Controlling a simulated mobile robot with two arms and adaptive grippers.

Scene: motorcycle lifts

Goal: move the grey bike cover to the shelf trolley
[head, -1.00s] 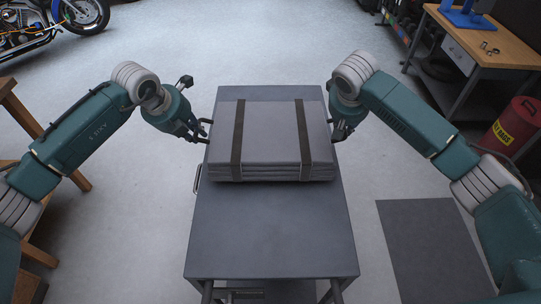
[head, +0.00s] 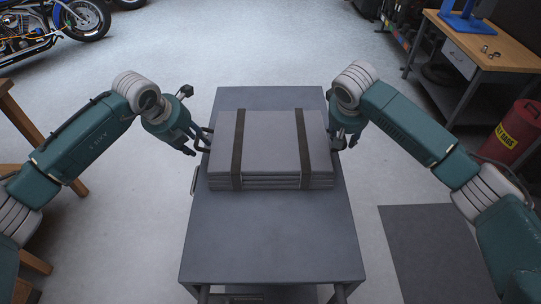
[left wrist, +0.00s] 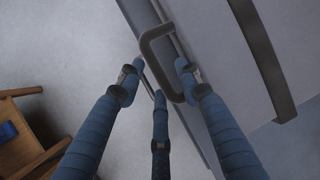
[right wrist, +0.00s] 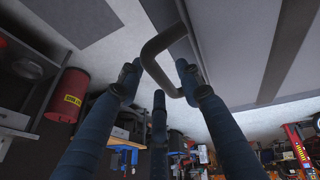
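The grey bike cover (head: 270,142), a folded stack with two dark straps, lies flat on the rear half of the grey shelf trolley's top (head: 270,235). My left gripper (head: 198,146) is at its left side. In the left wrist view its fingers (left wrist: 155,85) stand apart around the cover's dark side handle (left wrist: 150,45), with gaps visible. My right gripper (head: 343,142) is at the right side. In the right wrist view its fingers (right wrist: 155,80) are also apart around the other handle (right wrist: 152,55). The cover's underside is hidden.
The trolley top is bare in front of the cover. A wooden workbench (head: 500,42) and red bin (head: 513,135) stand at right, and a dark mat (head: 430,250) lies on the floor. Wooden furniture (head: 28,140) is at left. A motorcycle (head: 45,30) stands at back left.

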